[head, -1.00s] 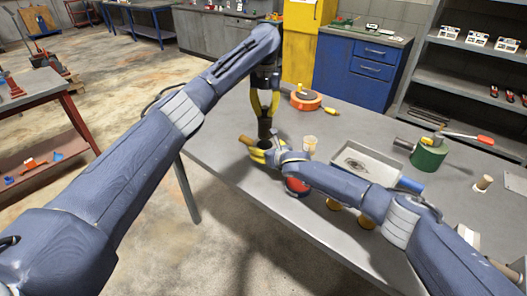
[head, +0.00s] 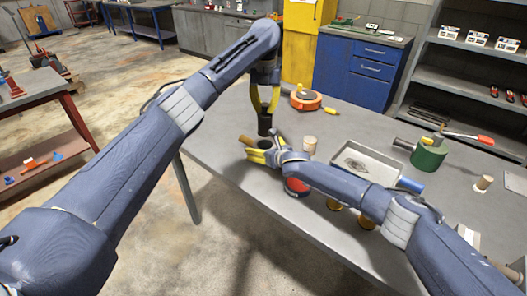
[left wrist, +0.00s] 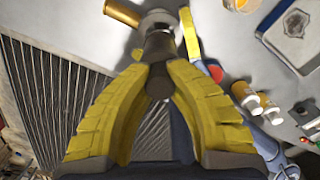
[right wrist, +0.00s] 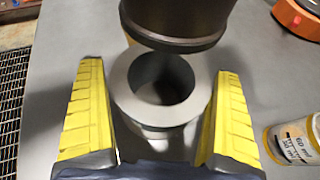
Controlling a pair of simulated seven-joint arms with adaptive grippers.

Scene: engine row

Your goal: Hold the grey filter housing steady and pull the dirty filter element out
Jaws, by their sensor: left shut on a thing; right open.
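The dirty filter element is a dark cylinder (head: 264,126), held upright in my left gripper (head: 264,108), which is shut on it. In the right wrist view the element (right wrist: 180,20) hangs above and slightly right of the grey filter housing (right wrist: 120,100), clear of its rim. The housing is a hollow cylinder standing upright on the table, its bore empty. My right gripper (right wrist: 160,68) is open, one finger on each side of the housing with gaps showing. In the left wrist view the housing (left wrist: 160,16) lies beyond the element (left wrist: 158,82).
A brown-gold cylinder (head: 248,140) lies close behind the housing. A small cup (head: 310,145) stands to the right. The table's left edge is near the grippers.

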